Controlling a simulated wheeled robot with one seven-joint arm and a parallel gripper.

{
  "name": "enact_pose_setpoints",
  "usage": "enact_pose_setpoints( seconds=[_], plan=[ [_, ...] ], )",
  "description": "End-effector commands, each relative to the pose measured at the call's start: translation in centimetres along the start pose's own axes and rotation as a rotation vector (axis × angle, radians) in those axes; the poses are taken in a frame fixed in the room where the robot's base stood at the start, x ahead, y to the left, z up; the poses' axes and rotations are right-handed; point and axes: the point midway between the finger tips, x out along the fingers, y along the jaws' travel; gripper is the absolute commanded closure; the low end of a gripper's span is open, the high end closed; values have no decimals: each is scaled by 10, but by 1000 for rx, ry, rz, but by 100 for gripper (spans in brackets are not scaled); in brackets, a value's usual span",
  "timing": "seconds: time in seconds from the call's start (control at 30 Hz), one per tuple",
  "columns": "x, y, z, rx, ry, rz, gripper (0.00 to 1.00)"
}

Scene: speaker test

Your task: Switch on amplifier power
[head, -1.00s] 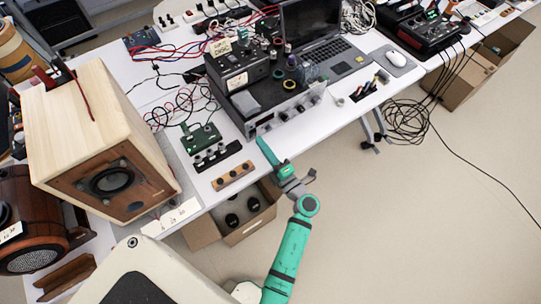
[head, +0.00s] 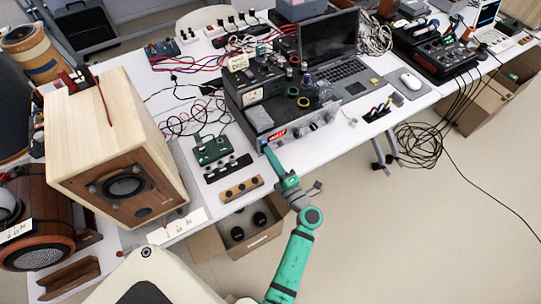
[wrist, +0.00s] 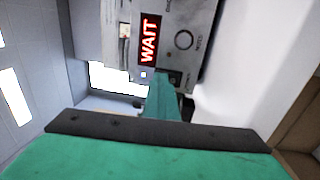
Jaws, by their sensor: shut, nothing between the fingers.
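The amplifier (head: 312,133) is a box with a silver front panel, standing near the table's front edge in the head view. A red lit display (head: 278,133) glows at the left of its front. In the wrist view the panel (wrist: 205,12) shows close up; the display (wrist: 149,40) reads "WAIT", with a round knob or button (wrist: 184,40) beside it and a small light (wrist: 144,75) near the display. My gripper (head: 266,148) is shut and empty, its green tip at the panel's lower left. The tip (wrist: 163,92) hides part of the panel; whether it touches is unclear.
A green circuit board (head: 212,150), a black strip (head: 228,168) and a wooden block with knobs (head: 241,188) lie left of my gripper. A wooden speaker (head: 125,160) stands further left. An open cardboard box (head: 265,237) sits below the table edge.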

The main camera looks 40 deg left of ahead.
Motion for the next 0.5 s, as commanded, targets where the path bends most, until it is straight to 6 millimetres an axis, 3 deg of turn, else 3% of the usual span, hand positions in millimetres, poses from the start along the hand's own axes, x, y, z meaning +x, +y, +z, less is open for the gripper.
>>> enact_pose_setpoints(
  seconds=[0.03, 0.17, 0.5],
  plan=[
    [13, 15, -2, -11, 13, 24, 100],
    [7, 16, -2, -9, 13, 25, 100],
    [-56, 19, 2, -1, 6, 6, 100]
  ],
)
